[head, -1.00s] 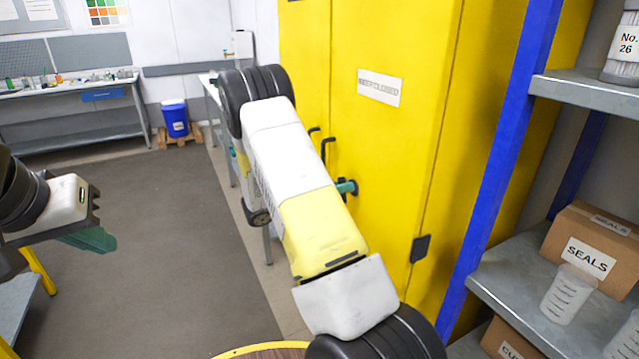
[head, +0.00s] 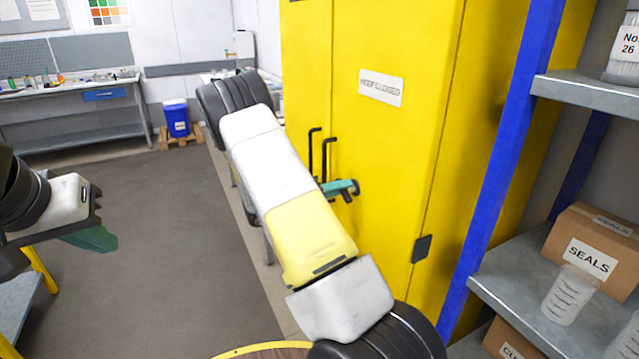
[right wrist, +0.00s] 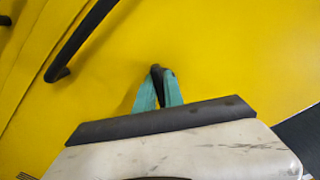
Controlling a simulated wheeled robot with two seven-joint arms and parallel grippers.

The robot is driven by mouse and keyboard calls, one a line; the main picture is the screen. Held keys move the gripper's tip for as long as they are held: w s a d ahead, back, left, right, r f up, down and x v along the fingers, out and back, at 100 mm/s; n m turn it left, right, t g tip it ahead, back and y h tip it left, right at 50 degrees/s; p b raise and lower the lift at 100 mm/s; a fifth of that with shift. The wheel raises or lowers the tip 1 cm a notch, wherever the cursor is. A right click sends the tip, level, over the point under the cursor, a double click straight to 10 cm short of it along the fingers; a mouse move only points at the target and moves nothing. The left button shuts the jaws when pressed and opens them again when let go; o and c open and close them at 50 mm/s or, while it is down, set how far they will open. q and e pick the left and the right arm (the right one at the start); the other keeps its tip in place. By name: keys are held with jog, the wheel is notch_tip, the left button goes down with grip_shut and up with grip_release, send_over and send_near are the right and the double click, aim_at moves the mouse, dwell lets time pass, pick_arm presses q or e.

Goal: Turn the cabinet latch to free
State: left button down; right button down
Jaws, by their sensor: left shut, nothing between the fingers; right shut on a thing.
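The yellow cabinet (head: 385,150) stands at the centre right with its doors shut. Its small black latch (head: 348,197) sits on the front, right of the door handles; it also shows in the right wrist view (right wrist: 157,73). My right gripper (head: 345,188) is at the cabinet front with its green fingers closed on the latch; in the right wrist view the fingers (right wrist: 160,88) lie on both sides of it. The fingers partly hide the latch, so its exact angle is hard to tell. My left gripper (head: 98,239) is shut and empty at the left, over the floor.
Two black bar handles (head: 329,160) stand close left of the latch; one crosses the right wrist view (right wrist: 85,38). A blue-post shelf (head: 590,90) with boxes and a cup is close on the right. A round wooden top (head: 265,352) is at the bottom.

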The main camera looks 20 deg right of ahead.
jog(key=n, duration=0.5)
jog(key=shift+w+f, duration=0.15)
jog(key=shift+f, duration=0.15)
jog(key=shift+n, duration=0.3)
jog(key=c, duration=1.4)
grip_release()
jog(key=shift+c, duration=0.2)
jog(key=a, duration=0.8)
jog(key=shift+s, duration=0.35)
jog(key=shift+d, duration=0.1)
